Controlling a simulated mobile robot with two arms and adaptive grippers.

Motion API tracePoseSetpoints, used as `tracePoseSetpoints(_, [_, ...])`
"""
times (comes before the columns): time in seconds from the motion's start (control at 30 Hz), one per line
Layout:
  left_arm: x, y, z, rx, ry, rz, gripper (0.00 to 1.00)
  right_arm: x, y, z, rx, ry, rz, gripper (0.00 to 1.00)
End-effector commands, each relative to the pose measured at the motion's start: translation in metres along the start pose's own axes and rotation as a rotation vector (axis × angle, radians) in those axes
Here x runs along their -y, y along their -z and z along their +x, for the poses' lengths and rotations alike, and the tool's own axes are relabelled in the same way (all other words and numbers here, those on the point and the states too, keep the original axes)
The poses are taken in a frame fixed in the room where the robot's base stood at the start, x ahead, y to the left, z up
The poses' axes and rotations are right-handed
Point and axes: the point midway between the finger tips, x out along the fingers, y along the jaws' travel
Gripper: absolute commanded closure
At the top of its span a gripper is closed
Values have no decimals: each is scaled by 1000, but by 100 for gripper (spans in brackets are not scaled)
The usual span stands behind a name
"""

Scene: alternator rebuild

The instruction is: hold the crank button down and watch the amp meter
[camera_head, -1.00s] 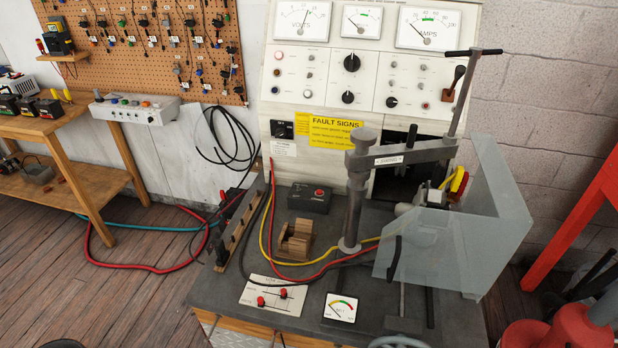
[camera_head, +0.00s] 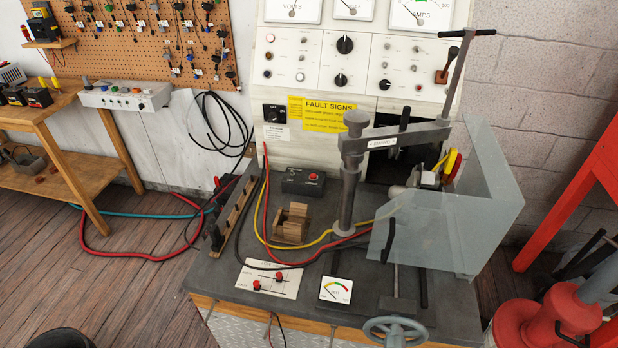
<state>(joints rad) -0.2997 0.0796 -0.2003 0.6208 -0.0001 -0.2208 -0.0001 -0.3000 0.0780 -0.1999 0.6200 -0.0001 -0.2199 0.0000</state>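A black box with a red push button (camera_head: 313,176) sits on the dark bench top, left of the steel clamp post. It may be the crank button; I cannot read its label. Nothing touches it. The amp meter (camera_head: 430,15) is the white dial marked AMPS at the top right of the pale test panel. Its upper part is cut off by the frame edge; its needle leans left, toward the low end. Neither of my grippers is in view.
The clamp post (camera_head: 349,185) and its arm rise right of the button. A clear guard (camera_head: 455,230) covers the right of the bench. A wooden block (camera_head: 291,224) and loose yellow, red and black cables lie in front of the button. A handwheel (camera_head: 395,330) is at the front.

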Motion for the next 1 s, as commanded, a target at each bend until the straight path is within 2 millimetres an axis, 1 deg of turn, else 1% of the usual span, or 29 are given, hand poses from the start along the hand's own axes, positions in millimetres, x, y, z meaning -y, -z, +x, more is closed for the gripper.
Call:
tracePoseSetpoints(0.47, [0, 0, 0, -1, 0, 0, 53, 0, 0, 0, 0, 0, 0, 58])
tracePoseSetpoints(0.57, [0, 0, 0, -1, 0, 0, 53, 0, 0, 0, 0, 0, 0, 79])
tracePoseSetpoints(0.6, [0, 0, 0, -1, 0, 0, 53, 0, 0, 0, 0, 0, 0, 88])
tracePoseSetpoints(0.67, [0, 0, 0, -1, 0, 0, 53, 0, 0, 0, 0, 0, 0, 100])
tracePoseSetpoints(1.0, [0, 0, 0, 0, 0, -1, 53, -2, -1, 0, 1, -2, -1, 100])
